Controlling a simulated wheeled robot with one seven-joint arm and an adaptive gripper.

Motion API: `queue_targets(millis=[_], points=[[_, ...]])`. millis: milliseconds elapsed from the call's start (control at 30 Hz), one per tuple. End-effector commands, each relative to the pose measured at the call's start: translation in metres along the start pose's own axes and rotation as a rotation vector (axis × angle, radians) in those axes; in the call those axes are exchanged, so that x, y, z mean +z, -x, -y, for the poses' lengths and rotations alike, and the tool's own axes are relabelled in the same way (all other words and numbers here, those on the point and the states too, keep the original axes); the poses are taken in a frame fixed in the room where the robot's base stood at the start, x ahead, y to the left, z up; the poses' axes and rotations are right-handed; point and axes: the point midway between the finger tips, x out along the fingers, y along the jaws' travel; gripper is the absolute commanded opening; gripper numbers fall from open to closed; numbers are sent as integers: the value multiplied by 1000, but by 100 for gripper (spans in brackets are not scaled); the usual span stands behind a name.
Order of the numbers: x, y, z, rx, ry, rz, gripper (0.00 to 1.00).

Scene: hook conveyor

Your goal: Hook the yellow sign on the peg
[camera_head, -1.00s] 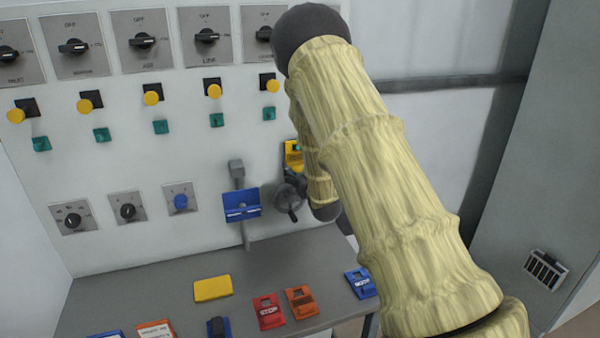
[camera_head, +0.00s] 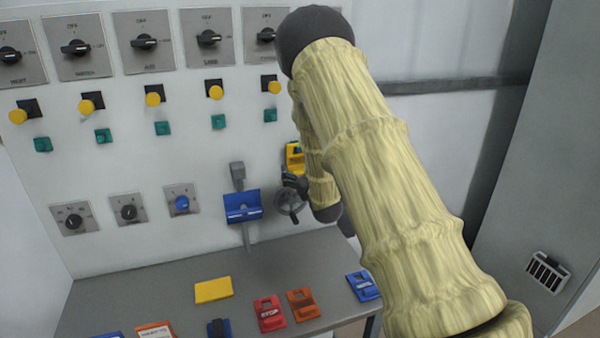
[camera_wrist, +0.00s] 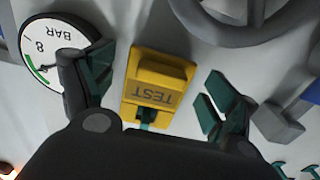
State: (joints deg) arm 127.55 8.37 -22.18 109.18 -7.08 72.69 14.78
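The yellow sign (camera_head: 294,158) is up against the white panel, partly hidden behind my arm in the head view. In the wrist view the yellow sign (camera_wrist: 158,85) shows the word TEST upside down. A teal peg (camera_wrist: 147,116) shows at the slot in the sign's end nearest my gripper, and the sign appears to hang on it. My gripper (camera_wrist: 158,76) is open, with one teal-tipped finger on each side of the sign and a gap on both sides. My gripper (camera_head: 294,182) is small and dark in the head view, just below the sign.
A handwheel (camera_head: 290,202) and a blue holder (camera_head: 242,206) are close below and left of my gripper. A pressure gauge (camera_wrist: 50,52) is beside the left finger in the wrist view. The grey table (camera_head: 150,290) bears a yellow plate (camera_head: 213,290) and several coloured signs.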

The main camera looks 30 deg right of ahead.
Motion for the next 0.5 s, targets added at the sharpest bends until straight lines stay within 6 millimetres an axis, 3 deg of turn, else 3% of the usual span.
queue_targets(millis=[333,500], points=[[0,1,0,0,0,1,91],[0,14,0,1,0,2,91]])
